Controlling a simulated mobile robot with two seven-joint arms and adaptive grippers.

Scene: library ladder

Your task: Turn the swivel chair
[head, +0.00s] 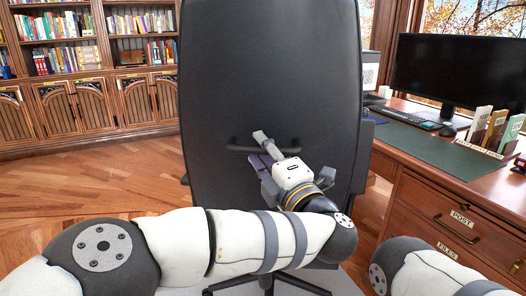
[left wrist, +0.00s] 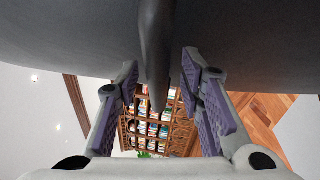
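The black swivel chair (head: 270,65) stands upright in the middle of the head view with its tall back facing me. A dark handle bar (head: 238,148) runs across the lower part of the backrest. My left gripper (head: 262,150) is at this handle. In the left wrist view its two purple-padded fingers (left wrist: 160,70) are spread on either side of the dark bar (left wrist: 155,60), with visible gaps between pads and bar. The chair's base (head: 285,284) shows partly below my left arm. My right arm enters at the lower right; its gripper is out of view.
A wooden desk (head: 410,205) with a monitor (head: 460,68), keyboard (head: 398,114) and mouse (head: 447,131) stands close to the chair's right. Bookshelves (head: 95,82) line the back wall. Open wooden floor (head: 90,195) lies to the left.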

